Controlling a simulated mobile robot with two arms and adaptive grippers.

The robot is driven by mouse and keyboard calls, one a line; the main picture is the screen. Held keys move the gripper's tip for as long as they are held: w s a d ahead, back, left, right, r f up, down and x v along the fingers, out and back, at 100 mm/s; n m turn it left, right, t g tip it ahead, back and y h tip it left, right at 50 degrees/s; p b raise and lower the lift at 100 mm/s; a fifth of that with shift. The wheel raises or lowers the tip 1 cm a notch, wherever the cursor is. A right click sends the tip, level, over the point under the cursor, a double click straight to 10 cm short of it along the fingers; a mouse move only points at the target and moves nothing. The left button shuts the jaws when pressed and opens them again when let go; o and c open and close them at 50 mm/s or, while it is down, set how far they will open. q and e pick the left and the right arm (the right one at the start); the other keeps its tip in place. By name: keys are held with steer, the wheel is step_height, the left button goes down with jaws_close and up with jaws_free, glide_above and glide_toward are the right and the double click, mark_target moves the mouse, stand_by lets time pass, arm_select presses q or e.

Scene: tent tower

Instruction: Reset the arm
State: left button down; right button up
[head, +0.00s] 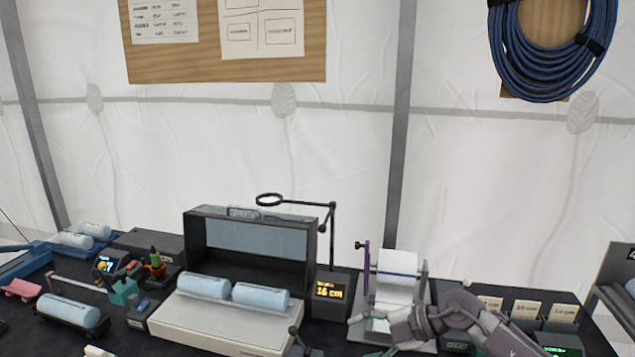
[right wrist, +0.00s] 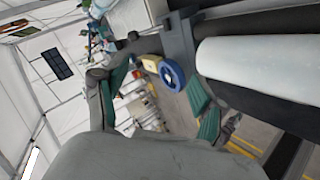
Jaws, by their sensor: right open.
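My right arm (head: 460,308) comes in from the lower right of the head view, bent over the front of the table. My right gripper (head: 368,335) is beside the white roll on its stand (head: 397,280), and part of it is cut off by the bottom edge. In the right wrist view my right gripper (right wrist: 160,95) has its two green-padded fingers spread apart, with nothing between them that I can see it hold. A pale roll (right wrist: 265,68) lies close to the right finger there. My left gripper is in neither view.
A light grey machine (head: 215,325) carries two pale blue rolls (head: 262,297). A display box (head: 332,292) reads 16 cm. A magnifier on a dark stand (head: 300,202) rises behind. Labelled bins (head: 560,314) stand at the right. The table's left side is crowded.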

steer(key=s+a+r+m+t+y, duration=0.3)
steer(key=a+r+m+t+y, duration=0.2)
steer(key=a+r+t, duration=0.3)
steer(key=s+d+f+m+t+h, duration=0.2)
steer(key=d+f+m+t+h, duration=0.1)
steer(key=d+m+h, duration=0.45)
steer(key=s+d+f+m+t+h, duration=0.25)
steer(key=d+m+h, duration=0.35)
steer(key=m, duration=0.3)
steer(key=s+d+f+m+g+h, duration=0.3)
steer(key=s+d+f+g, duration=0.15)
steer(key=s+f, duration=0.3)
steer(key=s+f+g+y, duration=0.1)
steer(key=s+f+g, duration=0.3)
steer(key=s, duration=0.6)
steer(key=s+f+g, duration=0.4)
steer(key=s+g, duration=0.1)
steer(key=s, duration=0.4)
step_height(320, 180, down, 27)
steer(key=s+g+b, duration=0.1)
steer(key=s+b, duration=0.1)
steer(key=s+d+f, duration=0.2)
steer(key=s+f, duration=0.6)
steer(key=f, duration=0.1)
steer(key=s+d+f+g+b, duration=0.1)
steer(key=s+f, duration=0.8)
steer(key=f, duration=0.1)
steer(key=shift+d+n, duration=0.35)
